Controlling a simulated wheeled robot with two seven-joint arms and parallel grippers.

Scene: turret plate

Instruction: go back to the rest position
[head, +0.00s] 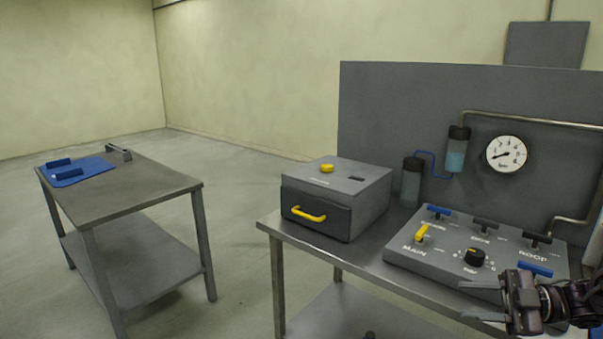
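My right gripper (466,300) comes in from the lower right corner, in front of the control panel (405,258). Its two grey fingers point left and stand apart, with nothing visible between them. The gripper's body hides the panel's lower right corner. I cannot tell how far it is from the panel's front. My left gripper is not in view.
The panel has a yellow lever (422,233), a black knob (474,257) and several other levers. A grey box (362,188) with a yellow-handled drawer stands left of it. A gauge (506,154) and pipes are behind. A second table (150,184) stands left, across open floor.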

